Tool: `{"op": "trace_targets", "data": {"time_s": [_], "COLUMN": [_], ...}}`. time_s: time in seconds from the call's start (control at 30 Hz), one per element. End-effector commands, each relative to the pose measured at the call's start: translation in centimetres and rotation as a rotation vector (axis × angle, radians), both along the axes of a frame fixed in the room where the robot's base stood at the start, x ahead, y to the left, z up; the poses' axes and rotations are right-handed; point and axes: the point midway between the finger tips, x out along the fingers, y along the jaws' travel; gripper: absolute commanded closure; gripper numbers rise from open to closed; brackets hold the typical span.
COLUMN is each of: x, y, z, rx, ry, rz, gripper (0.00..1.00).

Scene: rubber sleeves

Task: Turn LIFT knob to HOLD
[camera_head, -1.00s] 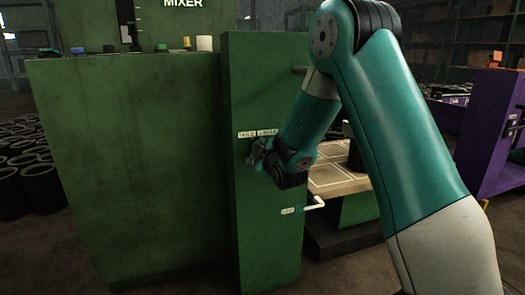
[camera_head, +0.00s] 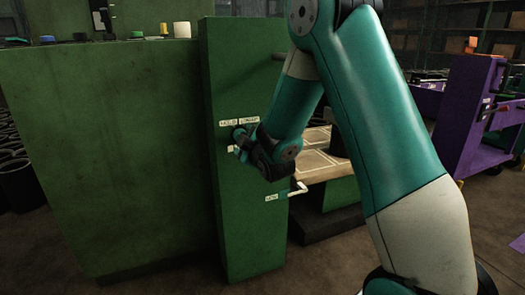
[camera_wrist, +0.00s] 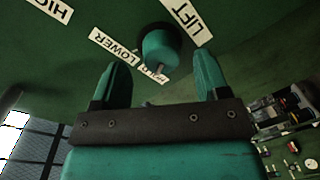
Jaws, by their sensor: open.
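The LIFT knob (camera_wrist: 158,48) is a short teal cylinder on a dark round base, on the green panel in the wrist view. Around it are the labels LIFT (camera_wrist: 187,18), LOWER (camera_wrist: 114,44) and HOLD (camera_wrist: 152,73), the last partly covered. A small pale mark sits at the knob's edge near HOLD; I cannot tell surely if it is the pointer. My gripper (camera_wrist: 160,66) is open, one finger to each side of the knob in the picture, with no clear contact. In the head view my gripper (camera_head: 240,142) is at the panel face and hides the knob.
The green panel column (camera_head: 230,70) has a white-tipped lever (camera_head: 299,189) lower down, right of my gripper. A pallet-like table (camera_head: 318,160) stands behind it. A purple machine (camera_head: 465,115) is at the right. A HIGH label (camera_wrist: 55,8) is at upper left in the wrist view.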

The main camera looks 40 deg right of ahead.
Motion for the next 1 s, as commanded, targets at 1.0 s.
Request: {"op": "trace_targets", "data": {"time_s": [1.0], "x": [-12.6], "y": [3.1], "z": [0.6], "rx": [-0.002], "ry": [-0.004], "rz": [0.002], "gripper": [0.32]}}
